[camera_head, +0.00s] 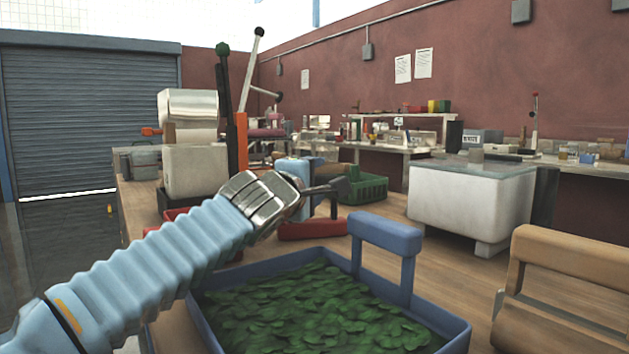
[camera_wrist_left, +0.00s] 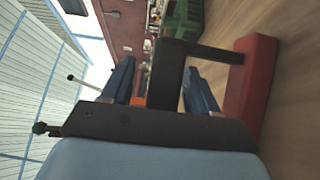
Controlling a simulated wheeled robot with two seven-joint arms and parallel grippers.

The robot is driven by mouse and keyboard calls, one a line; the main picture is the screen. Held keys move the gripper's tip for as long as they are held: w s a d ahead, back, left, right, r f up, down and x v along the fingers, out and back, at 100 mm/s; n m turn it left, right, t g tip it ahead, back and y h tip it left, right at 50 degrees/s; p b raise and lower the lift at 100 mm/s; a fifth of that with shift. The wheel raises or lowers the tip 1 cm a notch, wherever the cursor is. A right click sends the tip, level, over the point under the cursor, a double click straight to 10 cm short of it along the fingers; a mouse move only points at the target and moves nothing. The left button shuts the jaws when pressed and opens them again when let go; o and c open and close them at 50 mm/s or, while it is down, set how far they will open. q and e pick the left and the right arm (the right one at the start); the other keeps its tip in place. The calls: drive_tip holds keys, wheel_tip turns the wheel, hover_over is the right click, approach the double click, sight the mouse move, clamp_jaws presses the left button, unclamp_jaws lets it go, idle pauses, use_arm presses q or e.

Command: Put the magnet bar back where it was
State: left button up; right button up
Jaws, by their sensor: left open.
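A dark L-shaped piece (camera_wrist_left: 205,52) shows between and beside the fingers, close to a red block (camera_wrist_left: 250,90). I cannot tell whether it is the magnet bar or whether the fingers touch it. The magnet bar is not clearly identifiable. My right gripper is not in view.
The blue tray (camera_head: 460,335) holds green flakes and has an upright blue handle (camera_head: 385,236). A tan handled piece (camera_head: 560,265) stands at right. A white box (camera_head: 470,205), a green crate (camera_head: 368,190) and a machine with an orange post (camera_head: 242,140) stand behind.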

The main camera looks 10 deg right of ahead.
use_arm(q)
drive_tip(key=b+v, duration=0.4)
drive_tip(key=v, duration=0.7)
drive_tip(key=shift+s+a, duration=0.25)
